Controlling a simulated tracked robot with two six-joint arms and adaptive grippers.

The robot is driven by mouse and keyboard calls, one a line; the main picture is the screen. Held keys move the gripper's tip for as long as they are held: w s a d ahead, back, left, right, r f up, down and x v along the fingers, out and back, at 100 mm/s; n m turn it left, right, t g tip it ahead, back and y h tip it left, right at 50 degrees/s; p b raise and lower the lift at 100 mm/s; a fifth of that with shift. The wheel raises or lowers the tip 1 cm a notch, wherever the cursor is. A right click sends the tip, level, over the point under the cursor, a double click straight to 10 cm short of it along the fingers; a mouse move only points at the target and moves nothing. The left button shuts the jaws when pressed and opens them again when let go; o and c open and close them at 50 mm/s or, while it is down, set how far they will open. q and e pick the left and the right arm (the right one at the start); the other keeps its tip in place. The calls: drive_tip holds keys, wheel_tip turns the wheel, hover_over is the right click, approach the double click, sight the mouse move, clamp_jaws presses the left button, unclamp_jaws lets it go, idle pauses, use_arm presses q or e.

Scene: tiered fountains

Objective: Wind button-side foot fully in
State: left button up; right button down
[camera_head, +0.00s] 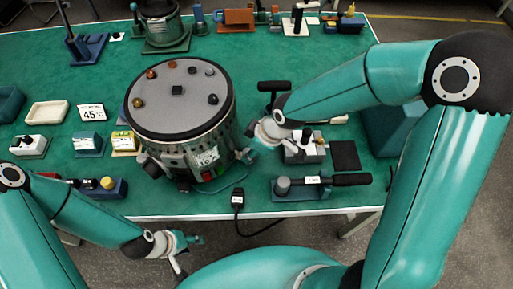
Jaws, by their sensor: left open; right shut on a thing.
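A large round drum-shaped fountain unit (181,97) stands on the green table, left of the middle. My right gripper (248,154) reaches in from the right and is shut at the unit's lower right side. It appears to hold a foot there, but its fingers hide most of it. I cannot see how far the foot is wound. My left gripper (190,252) is open and empty, beyond the table's front edge.
A blue block with knobs (104,187) stands front left. Green table shows bare at centre back.

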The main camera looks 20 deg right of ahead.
drive_tip(key=shift+s, duration=0.15)
drive_tip(key=shift+n+g+p, duration=0.3)
drive_tip(key=shift+n, duration=0.1)
drive_tip(key=shift+f+n, duration=0.15)
drive_tip(key=shift+n, duration=0.15)
drive_tip(key=c, duration=0.8)
unclamp_jaws()
drive_tip(key=shift+a, duration=0.15)
drive_tip(key=shift+c, duration=0.2)
drive_tip(key=shift+r, duration=0.2)
